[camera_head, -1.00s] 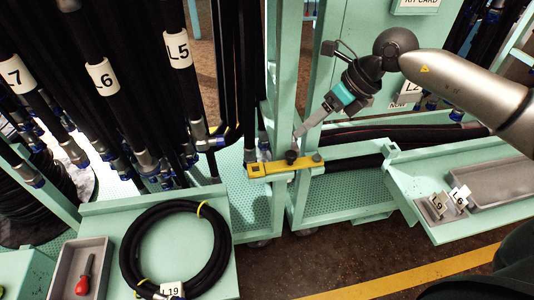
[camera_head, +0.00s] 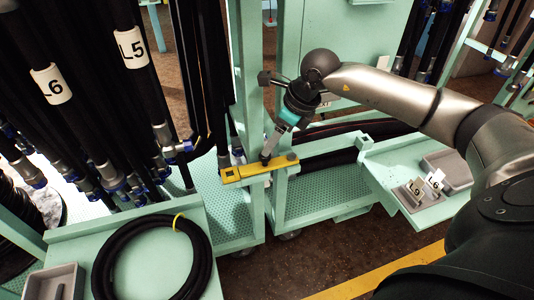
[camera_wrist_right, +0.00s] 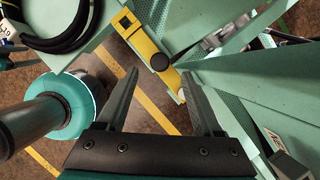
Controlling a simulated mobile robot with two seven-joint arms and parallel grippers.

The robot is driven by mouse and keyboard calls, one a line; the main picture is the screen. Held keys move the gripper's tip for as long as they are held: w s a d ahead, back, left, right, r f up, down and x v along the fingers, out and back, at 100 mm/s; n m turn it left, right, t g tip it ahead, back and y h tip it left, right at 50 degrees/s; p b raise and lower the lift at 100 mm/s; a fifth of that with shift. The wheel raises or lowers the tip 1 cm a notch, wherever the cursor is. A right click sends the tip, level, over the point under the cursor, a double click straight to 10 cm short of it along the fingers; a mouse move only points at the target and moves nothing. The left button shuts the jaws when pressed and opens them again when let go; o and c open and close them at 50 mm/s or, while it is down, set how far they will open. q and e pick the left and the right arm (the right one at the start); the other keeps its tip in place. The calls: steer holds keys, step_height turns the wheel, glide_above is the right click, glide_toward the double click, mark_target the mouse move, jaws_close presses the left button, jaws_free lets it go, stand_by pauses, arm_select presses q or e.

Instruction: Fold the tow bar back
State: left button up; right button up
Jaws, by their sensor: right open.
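The tow bar is a yellow bar (camera_head: 240,172) with a black knob (camera_head: 265,158), lying across the front of the green cart frame in the head view. In the right wrist view the yellow bar (camera_wrist_right: 146,42) runs from the top toward the space between my fingertips, with its round black knob (camera_wrist_right: 160,62). My right gripper (camera_head: 269,152) is just above the bar's knob end. In its wrist view the gripper (camera_wrist_right: 160,73) is open, one finger on each side of the bar's end, holding nothing. Whether a finger touches the bar I cannot tell. My left gripper is out of view.
A coiled black hose (camera_head: 152,262) lies on a green shelf beside a grey tray (camera_head: 52,284). Hanging hoses labelled L6 and L5 (camera_head: 132,48) stand at the left. A green shelf with tags (camera_head: 416,192) is at the right. Green posts (camera_head: 250,80) rise close to the gripper.

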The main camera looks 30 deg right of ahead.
steer(key=b+x, duration=0.1)
steer(key=x, duration=0.2)
steer(key=shift+f, duration=0.2)
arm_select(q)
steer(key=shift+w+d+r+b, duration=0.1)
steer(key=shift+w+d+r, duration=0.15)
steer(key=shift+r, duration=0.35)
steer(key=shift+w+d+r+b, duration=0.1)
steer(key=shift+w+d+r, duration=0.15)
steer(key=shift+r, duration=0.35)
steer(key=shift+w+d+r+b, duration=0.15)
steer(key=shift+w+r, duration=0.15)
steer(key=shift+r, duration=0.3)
arm_select(e)
steer(key=shift+x, duration=1.05)
steer(key=shift+w, duration=0.1)
steer(key=shift+c, duration=0.2)
jaws_close()
